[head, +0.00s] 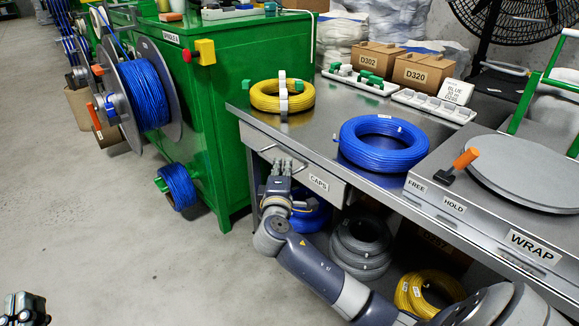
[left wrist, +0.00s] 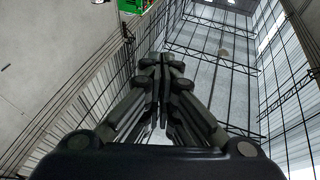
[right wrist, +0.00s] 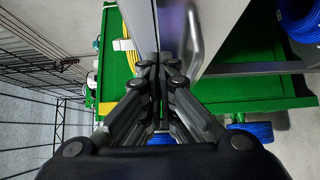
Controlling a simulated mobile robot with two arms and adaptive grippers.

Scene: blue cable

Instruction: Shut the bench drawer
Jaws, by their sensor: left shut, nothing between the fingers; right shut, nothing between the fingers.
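The bench drawer (head: 318,183), labelled CAPS, is in the front of the steel bench, below the yellow coil. It looks almost flush with the bench front; whether a small gap remains I cannot tell. My right gripper (head: 283,161) is shut and empty, its fingertips at the drawer front by the bar handle (head: 266,150), covering part of it. In the right wrist view, its fingertips (right wrist: 160,62) are together beside grey metal; contact is unclear. My left gripper (head: 24,300) is at the bottom left corner, far from the bench. Its fingers (left wrist: 160,62) are closed together on nothing.
A blue coil (head: 384,143) and yellow coil (head: 281,96) lie on the bench top. The green machine (head: 215,100) with a blue cable spool (head: 145,95) stands left. Grey coils (head: 361,245) sit under the bench. The floor at left is clear.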

